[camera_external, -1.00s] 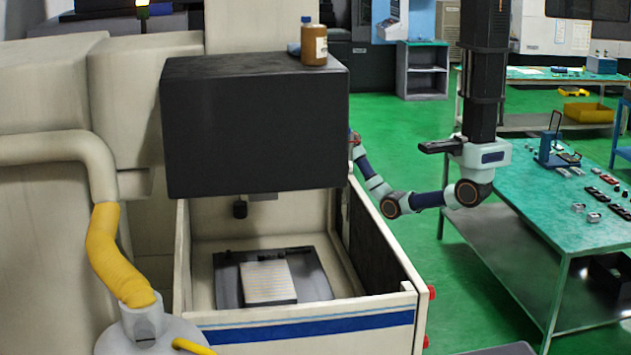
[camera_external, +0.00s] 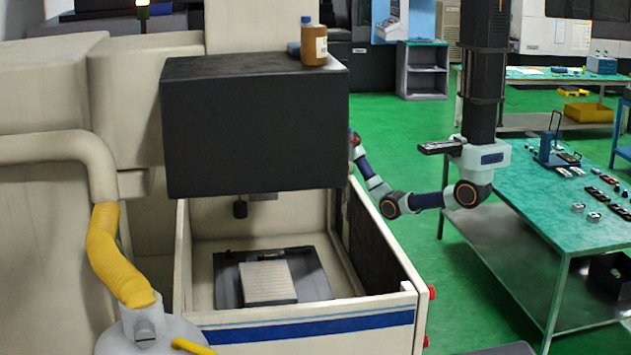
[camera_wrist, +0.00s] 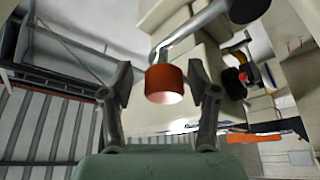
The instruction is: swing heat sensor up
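An orange cylinder (camera_wrist: 165,84) on the end of a grey bent rod (camera_wrist: 192,27) shows in the wrist view; it looks like the heat sensor. My gripper (camera_wrist: 160,85) has its two fingers spread on either side of the cylinder. A gap shows on the left side; the right finger is very close to it, and I cannot tell whether it touches. In the external view my arm reaches left to the right side of the machine's black head (camera_external: 255,125). The head hides my gripper and the sensor there.
A brown bottle (camera_external: 313,45) stands on the black head. Below is an open tank (camera_external: 310,319) holding a ribbed pale block (camera_external: 267,282). A green-topped table (camera_external: 545,215) with small parts stands right of my arm. Green floor lies between.

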